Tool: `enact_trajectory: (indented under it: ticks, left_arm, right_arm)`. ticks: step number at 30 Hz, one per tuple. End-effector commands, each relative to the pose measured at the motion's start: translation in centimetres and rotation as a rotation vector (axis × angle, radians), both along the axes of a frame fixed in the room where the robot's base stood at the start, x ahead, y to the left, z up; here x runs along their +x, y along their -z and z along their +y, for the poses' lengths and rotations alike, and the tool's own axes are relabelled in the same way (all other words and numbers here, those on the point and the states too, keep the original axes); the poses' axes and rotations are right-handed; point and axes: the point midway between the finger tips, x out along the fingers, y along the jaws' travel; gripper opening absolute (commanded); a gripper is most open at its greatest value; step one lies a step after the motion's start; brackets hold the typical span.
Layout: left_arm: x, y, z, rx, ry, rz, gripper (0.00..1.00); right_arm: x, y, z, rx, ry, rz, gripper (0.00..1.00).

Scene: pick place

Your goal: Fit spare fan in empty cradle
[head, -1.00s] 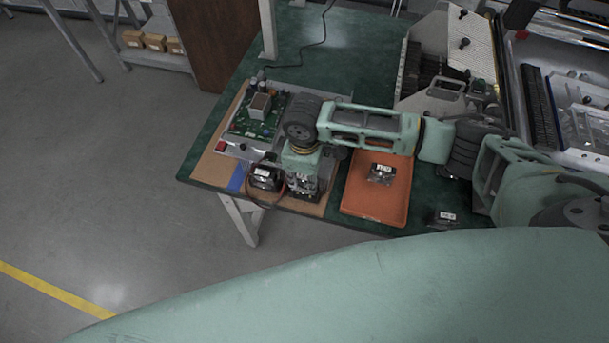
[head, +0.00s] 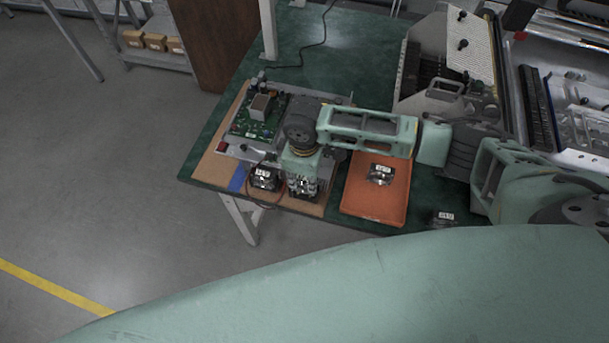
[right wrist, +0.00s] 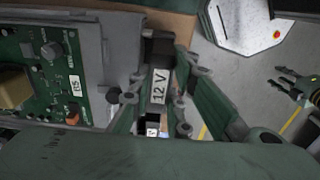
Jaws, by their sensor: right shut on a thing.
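My right gripper (head: 303,190) points down over the near part of the brown board (head: 210,168). In the right wrist view its fingers (right wrist: 160,108) are shut on a dark fan with a white "12 V" label (right wrist: 159,86). The gripper hides most of this fan in the head view, and any cradle under it. Another dark labelled block (head: 265,178) with a red wire stands on the board just left of the gripper. My left gripper (right wrist: 294,88) shows at the right of the right wrist view, open and empty above the floor, outside the head view.
A green circuit board (head: 250,127) lies behind the gripper. To the right, an orange tray (head: 360,207) holds a labelled dark part (head: 380,175). Another dark part (head: 440,218) lies near the table's front edge. Machinery (head: 440,85) fills the back right.

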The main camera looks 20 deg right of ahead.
Motion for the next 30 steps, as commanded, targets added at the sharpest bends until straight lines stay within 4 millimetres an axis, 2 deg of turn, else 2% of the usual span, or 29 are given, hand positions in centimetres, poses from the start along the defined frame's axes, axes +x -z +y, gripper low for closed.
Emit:
enact_trajectory:
  ticks: [13, 14, 21, 27, 30]
  left_arm:
    - [0.00, -0.25, -0.02, 0.000, 0.000, 0.000, 0.36]
    - [0.00, -0.25, -0.02, 0.000, 0.000, 0.000, 0.36]
    - [0.01, -0.25, -0.01, 0.000, -0.001, 0.000, 0.36]
    - [0.01, -0.24, -0.01, 0.000, -0.001, 0.000, 0.36]
    - [0.01, -0.24, 0.00, 0.000, -0.001, 0.000, 0.36]
  right_arm:
    - [0.03, 0.03, 0.01, -0.001, 0.000, -0.001, 0.00]
    - [0.03, 0.03, 0.01, -0.001, 0.001, -0.001, 0.19]
    - [0.04, 0.04, 0.00, -0.001, 0.001, -0.001, 0.39]
    - [0.04, 0.06, -0.04, -0.001, 0.001, -0.001, 0.39]
    - [0.01, 0.08, -0.04, -0.001, 0.001, 0.000, 0.32]
